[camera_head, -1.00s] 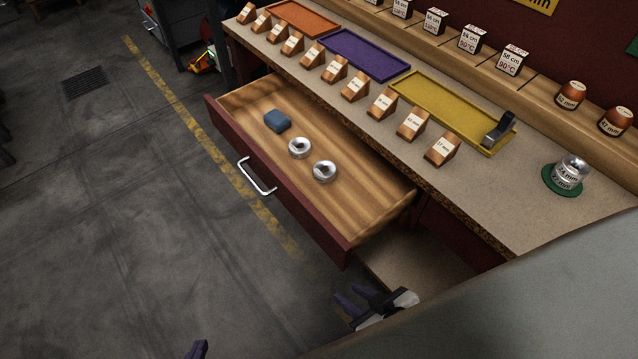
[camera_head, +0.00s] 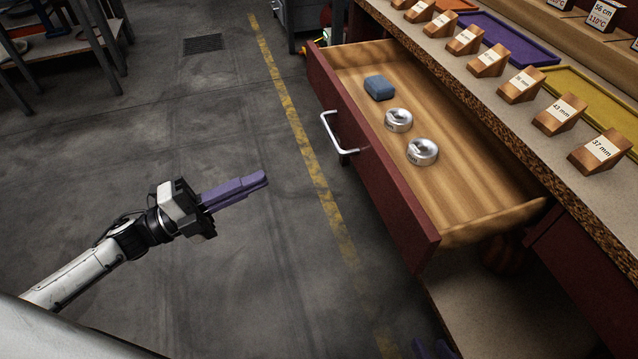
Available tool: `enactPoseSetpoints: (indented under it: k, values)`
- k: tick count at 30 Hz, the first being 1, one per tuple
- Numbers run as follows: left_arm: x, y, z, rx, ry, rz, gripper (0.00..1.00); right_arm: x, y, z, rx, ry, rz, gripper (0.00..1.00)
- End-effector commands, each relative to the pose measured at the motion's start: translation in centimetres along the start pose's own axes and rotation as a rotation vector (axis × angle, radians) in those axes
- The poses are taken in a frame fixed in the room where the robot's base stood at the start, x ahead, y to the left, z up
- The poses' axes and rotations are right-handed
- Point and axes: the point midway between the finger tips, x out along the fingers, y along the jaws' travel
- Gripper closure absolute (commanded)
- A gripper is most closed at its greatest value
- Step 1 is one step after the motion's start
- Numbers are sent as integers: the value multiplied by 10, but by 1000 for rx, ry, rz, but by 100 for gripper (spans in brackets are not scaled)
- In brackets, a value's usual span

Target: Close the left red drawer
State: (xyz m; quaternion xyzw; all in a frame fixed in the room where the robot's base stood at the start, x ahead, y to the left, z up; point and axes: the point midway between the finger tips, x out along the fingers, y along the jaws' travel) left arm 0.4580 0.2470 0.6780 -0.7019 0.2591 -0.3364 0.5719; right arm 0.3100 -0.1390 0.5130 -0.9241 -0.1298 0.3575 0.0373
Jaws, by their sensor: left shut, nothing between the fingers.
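The red drawer (camera_head: 384,185) stands pulled out from under the workbench, its dark red front facing left. A silver handle (camera_head: 337,133) is on its front. Inside lie a blue block (camera_head: 379,88) and two round silver pieces, one (camera_head: 398,120) behind the other (camera_head: 422,152). My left gripper (camera_head: 262,178) is over the floor, left of the drawer and apart from it, with its purple fingers together and empty. My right gripper (camera_head: 432,349) shows only as purple fingertips at the bottom edge, below the drawer's near corner. Its opening cannot be judged.
The bench top (camera_head: 480,95) carries a row of wooden label blocks (camera_head: 520,85), a purple tray (camera_head: 500,35) and a yellow tray (camera_head: 590,95). An open lower shelf (camera_head: 500,310) is under the drawer. The floor left of the drawer is clear.

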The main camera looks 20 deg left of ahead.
Motion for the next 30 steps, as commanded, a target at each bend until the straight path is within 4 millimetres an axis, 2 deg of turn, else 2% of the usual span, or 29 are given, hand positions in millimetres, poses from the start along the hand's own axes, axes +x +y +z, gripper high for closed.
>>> enactPoseSetpoints:
  k: [1,4,8,21,24,30]
  values:
    - [-4,4,2,48,42,1,100,6,1,6,2,3,-3,72]
    - [-5,-1,-1,99,92,0,100,6,0,6,3,6,-6,72]
    - [6,-4,-4,110,106,-4,100,6,-1,5,4,3,-7,72]
    - [95,-5,-13,107,104,-6,100,13,-2,9,0,-21,-16,72]
    - [111,-4,-14,106,103,-6,100,14,-3,10,-1,-25,-20,72]
    - [129,-3,-16,103,101,-3,100,15,-6,10,-4,-34,-27,72]
